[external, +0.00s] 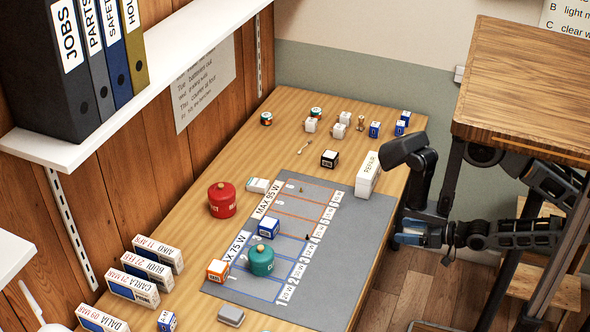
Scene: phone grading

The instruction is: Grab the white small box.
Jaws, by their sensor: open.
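Several small white boxes stand at the back of the bench: one (311,125) at the left, one (338,131) in the middle and one (345,118) just behind it. A flatter white box (257,186) with a green mark lies by the mat's left edge. I cannot tell which one the task means. My gripper (405,239) appears to be the low grey-blue end by the bench's right edge. It is open, empty and well apart from these boxes; its fingers are partly hidden among dark arm links.
A grey marked mat (350,215) bears a blue-white box (268,227), a green canister (262,260) and an orange box (217,271). A red canister (222,199) and the REPAIR holder (368,175) flank it. A shelf (130,105) overhangs the left; a wooden-topped stand (530,75) is at right.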

